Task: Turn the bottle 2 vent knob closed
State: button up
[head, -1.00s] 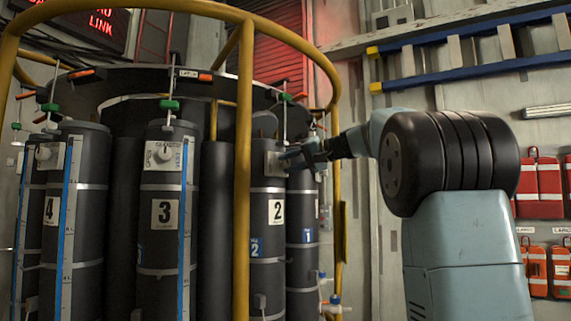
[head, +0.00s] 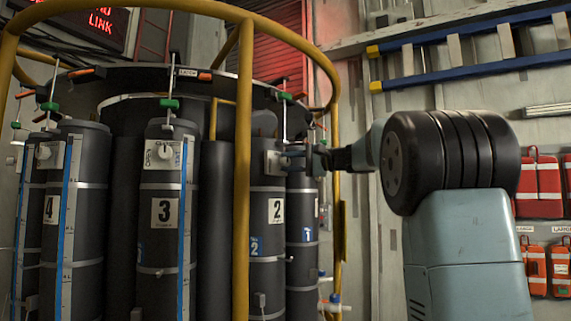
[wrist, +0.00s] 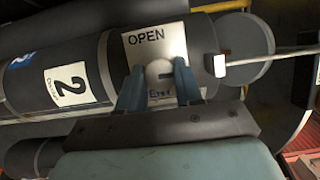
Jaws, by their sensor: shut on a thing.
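Bottle 2 (head: 268,215) is a dark grey cylinder with a white "2" label, standing right of the yellow upright in the head view. It lies sideways in the wrist view (wrist: 100,62). Its vent knob (wrist: 158,68) is a pale round knob on a white plate (wrist: 180,45) marked "OPEN". My gripper (wrist: 160,88) has its two blue-grey fingers on either side of the knob and is shut on it. In the head view my gripper (head: 292,160) reaches the plate from the right. The lower lettering on the plate is partly hidden by the fingers.
A yellow tubular frame (head: 243,180) rises in front of the bottles, close to bottle 2. Bottle 3 (head: 165,245) and bottle 4 (head: 75,230) stand to the left. Red bags (head: 540,185) and a blue ladder (head: 470,60) are on the wall at right.

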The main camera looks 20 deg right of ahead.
jog(key=shift+w+d+f, duration=0.1)
jog(key=shift+d+f, duration=0.1)
jog(key=shift+f, duration=0.15)
jog(key=o, duration=0.9)
jog(key=shift+c, duration=0.2)
jog(key=shift+o, duration=0.9)
jog(key=shift+r, duration=0.2)
jog(key=v, duration=1.3)
jog(key=shift+s+d, duration=0.25)
jog(key=shift+d, duration=0.05)
jog(key=shift+f, duration=0.1)
